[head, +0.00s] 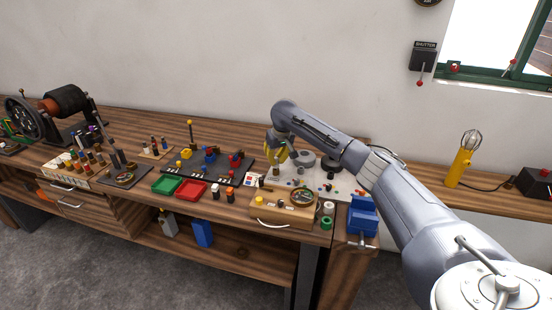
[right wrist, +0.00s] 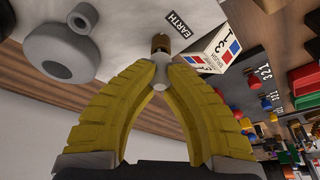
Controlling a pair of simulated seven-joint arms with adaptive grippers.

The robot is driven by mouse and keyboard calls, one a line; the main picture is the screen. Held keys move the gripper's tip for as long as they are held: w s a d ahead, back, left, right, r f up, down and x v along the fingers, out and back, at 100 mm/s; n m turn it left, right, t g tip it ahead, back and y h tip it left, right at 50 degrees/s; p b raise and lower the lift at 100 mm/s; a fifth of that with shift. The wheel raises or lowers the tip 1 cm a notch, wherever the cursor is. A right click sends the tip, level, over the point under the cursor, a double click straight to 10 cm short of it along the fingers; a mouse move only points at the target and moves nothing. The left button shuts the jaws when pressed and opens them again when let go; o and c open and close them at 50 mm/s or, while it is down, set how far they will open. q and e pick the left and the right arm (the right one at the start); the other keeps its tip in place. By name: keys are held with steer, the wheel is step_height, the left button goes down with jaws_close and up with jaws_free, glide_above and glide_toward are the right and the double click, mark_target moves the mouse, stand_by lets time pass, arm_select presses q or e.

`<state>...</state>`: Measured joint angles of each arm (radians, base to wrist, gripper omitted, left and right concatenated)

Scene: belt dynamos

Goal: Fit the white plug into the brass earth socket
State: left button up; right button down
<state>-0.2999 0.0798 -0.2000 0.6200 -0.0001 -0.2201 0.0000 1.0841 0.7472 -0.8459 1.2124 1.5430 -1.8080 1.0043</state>
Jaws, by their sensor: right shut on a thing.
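The white plug (right wrist: 160,76) is between the yellow fingertips of my right gripper (right wrist: 161,72), which is shut on it. The brass earth socket (right wrist: 160,42) stands on the pale board just beyond the plug, beside a black EARTH label (right wrist: 185,24). The plug's tip lines up with the socket in the right wrist view and appears at its near edge; I cannot tell whether it is touching or inside. In the head view my right gripper (head: 281,156) points down over the left part of the pale board, and the plug is too small to make out. My left gripper is not in view.
A white card with coloured marks (right wrist: 218,46) stands close beside the socket. Grey round pieces (right wrist: 58,47) are on the other side. In the head view, a wooden meter box (head: 285,215) sits in front, with a blue vise (head: 362,217) to its right.

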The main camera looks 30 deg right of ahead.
steer(key=shift+f, duration=0.5)
steer(key=c, duration=1.4)
jaws_free()
steer(key=v, duration=1.2)
